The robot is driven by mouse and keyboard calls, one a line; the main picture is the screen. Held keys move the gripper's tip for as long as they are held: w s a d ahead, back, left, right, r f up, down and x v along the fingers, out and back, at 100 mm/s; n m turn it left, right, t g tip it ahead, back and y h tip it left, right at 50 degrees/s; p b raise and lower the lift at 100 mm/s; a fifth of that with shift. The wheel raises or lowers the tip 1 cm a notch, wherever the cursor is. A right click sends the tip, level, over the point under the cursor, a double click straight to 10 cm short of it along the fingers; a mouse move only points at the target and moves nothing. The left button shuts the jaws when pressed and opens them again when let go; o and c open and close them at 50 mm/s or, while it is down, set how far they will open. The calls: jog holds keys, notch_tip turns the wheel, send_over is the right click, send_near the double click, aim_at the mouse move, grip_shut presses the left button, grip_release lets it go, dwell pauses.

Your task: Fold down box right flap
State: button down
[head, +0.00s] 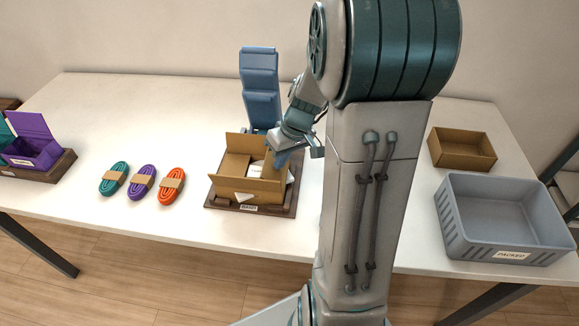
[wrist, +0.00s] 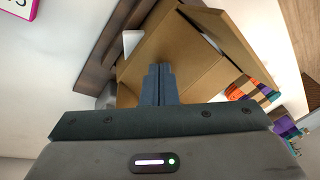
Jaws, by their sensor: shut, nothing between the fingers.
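An open brown cardboard box (head: 233,165) sits on a dark wooden board (head: 222,206) near the middle of the table. A back flap and a front flap stand up from it in the head view. A pale labelled item shows inside. My gripper (head: 282,160) is shut and empty at the box's right side, pointing down. It hides much of the right flap, so that flap's angle is unclear. In the wrist view, the shut fingers (wrist: 158,82) lie over the box's cardboard panels (wrist: 190,60); whether they touch cannot be told.
Teal, purple and orange cord bundles (head: 142,182) lie left of the box. A blue stand (head: 260,85) rises behind it. A purple box (head: 35,145) is at far left. A small brown tray (head: 462,150) and a grey crate (head: 455,222) are at right.

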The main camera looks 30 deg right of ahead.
aim_at(272, 164)
jog(key=shift+w+a+f, duration=0.25)
jog(key=shift+a, duration=0.2)
jog(key=shift+w+a+f+b, duration=0.4)
jog(key=shift+a+f+b, duration=0.1)
jog(key=shift+f+b, duration=0.15)
jog(key=shift+a+f+b, duration=0.1)
jog(key=shift+f+b, duration=0.15)
jog(key=shift+b, duration=0.1)
jog(key=shift+s+d+r+p, duration=0.1)
jog(key=shift+d+r+p, duration=0.1)
jog(key=shift+r+p, duration=0.35)
jog(key=shift+r, duration=0.15)
jog(key=shift+f+b, duration=0.25)
jog(key=shift+b, duration=0.2)
jog(key=shift+f+b, duration=0.4)
